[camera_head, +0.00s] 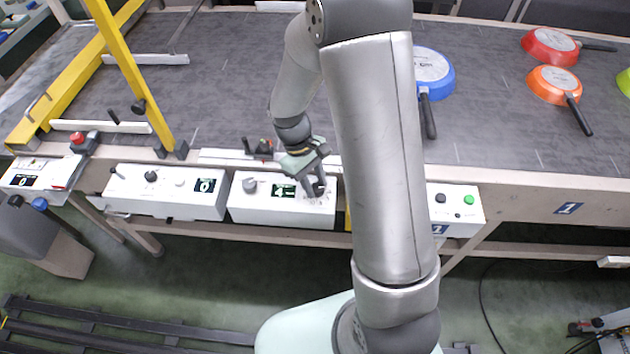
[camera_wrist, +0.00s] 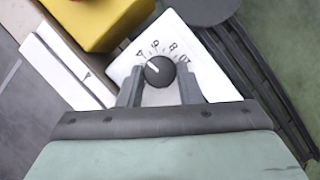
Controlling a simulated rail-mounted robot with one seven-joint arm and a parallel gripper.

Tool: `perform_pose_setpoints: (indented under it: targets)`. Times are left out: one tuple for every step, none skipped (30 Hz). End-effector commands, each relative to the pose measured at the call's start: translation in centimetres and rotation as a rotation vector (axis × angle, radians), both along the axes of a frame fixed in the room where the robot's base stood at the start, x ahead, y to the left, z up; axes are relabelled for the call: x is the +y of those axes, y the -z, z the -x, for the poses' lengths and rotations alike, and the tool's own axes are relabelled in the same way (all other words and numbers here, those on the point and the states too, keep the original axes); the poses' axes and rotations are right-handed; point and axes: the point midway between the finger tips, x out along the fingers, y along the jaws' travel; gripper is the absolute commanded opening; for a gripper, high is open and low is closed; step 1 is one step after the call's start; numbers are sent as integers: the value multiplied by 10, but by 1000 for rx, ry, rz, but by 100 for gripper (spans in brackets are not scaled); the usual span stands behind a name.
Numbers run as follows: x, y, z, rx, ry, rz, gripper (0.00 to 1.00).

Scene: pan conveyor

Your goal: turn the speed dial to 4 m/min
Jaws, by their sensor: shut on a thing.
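The speed dial (camera_wrist: 159,70) is a round black knob on a white panel in the wrist view, with a printed scale around it on which 4, 6, 8 and 10 show. Its pale pointer mark points up and left, roughly toward the 4. My gripper (camera_wrist: 160,84) is shut on the dial, with one finger on each side of it. In the head view my gripper (camera_head: 315,188) reaches down to the right end of a white control box (camera_head: 250,212). The box's lit display (camera_head: 284,191) seems to read 4. My fingers partly hide the dial there.
A grey knob (camera_head: 250,185) sits left of the display. Another white box (camera_head: 165,203) with a display reading 0 stands to the left. The conveyor (camera_head: 480,130) behind carries a blue pan (camera_head: 432,72), a red pan (camera_head: 548,45) and an orange pan (camera_head: 553,83).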

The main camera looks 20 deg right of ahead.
Motion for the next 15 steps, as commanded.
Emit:
perform_pose_setpoints:
  targets:
    - [0, 0, -1, -2, -10, 0, 9]
    - [1, 0, 0, -2, -16, 0, 9]
    - [1, 0, 0, -2, -22, 0, 9]
    - [1, 0, -1, -2, -26, 0, 9]
    - [1, 0, 0, -2, -29, 0, 9]
    - [1, 0, 0, -2, -32, 0, 9]
    - [1, 0, 0, -2, -33, -1, 9]
    - [1, -1, 0, -2, -34, 0, 9]
    - [1, -1, 0, -2, -35, 0, 9]
    - [1, -1, 0, -2, -35, 0, 9]
    - [1, -1, 0, -2, -35, 0, 9]
    - [1, -1, 0, -2, -35, 0, 9]
    - [1, -1, -1, -2, -34, 0, 9]
    - [1, -1, -1, -2, -34, 0, 9]
    - [1, -1, -1, -2, -34, 0, 9]
